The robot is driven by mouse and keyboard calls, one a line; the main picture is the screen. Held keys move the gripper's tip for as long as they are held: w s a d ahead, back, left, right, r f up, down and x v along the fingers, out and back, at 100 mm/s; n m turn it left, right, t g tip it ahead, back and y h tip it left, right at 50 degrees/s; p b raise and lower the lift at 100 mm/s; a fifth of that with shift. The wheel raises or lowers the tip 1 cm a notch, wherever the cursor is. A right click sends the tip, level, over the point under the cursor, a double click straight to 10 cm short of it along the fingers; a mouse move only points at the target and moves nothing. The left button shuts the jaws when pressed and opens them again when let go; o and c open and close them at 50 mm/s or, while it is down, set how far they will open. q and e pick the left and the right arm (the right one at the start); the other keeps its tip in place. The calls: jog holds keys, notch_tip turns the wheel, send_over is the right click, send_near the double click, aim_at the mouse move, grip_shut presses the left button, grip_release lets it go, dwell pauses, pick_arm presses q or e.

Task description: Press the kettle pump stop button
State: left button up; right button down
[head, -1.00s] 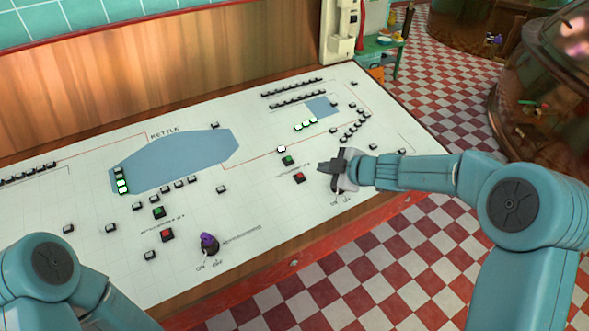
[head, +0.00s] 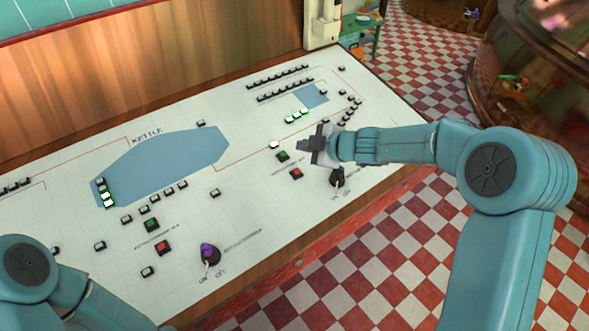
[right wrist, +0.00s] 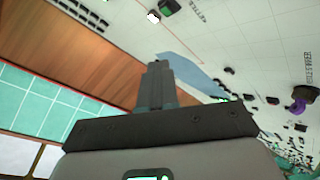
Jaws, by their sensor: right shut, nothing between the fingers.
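The control panel (head: 250,215) has two red buttons, each beside a green one. One red button (head: 296,174) is at the right with a green button (head: 282,156) above it. The other red button (head: 162,247) is at the left, below a green button (head: 151,224). The labels are too small to read, so I cannot tell which is the pump stop. My right gripper (head: 304,146) is shut and empty, over the panel just above and right of the right green button. It also shows in the right wrist view (right wrist: 157,82). My left gripper is out of view.
A purple knob (head: 207,250) and a black knob (head: 337,177) stand up near the panel's front edge. Blue kettle drawing (head: 170,165) and several small black buttons lie around. A wooden wall (head: 120,70) rises behind. Checkered floor (head: 370,275) is in front.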

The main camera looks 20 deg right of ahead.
aim_at(297, 173)
jog(key=f+b, duration=0.2)
jog(key=f, duration=0.1)
jog(key=w+f+b, duration=0.1)
jog(key=f+b, duration=0.1)
jog(key=b, duration=0.1)
jog(key=f+b, duration=0.3)
jog(key=shift+w+a+f, duration=0.25)
jog(key=shift+a+f, duration=0.05)
jog(key=shift+f, duration=0.2)
dwell(1.8)
jog(key=shift+w+f, duration=0.15)
jog(key=shift+f, duration=0.15)
jog(key=shift+f+b, duration=0.3)
jog(key=shift+f, duration=0.05)
dwell(0.5)
jog(key=shift+r, duration=0.1)
jog(key=shift+r+p, duration=0.7)
jog(key=shift+p, duration=0.1)
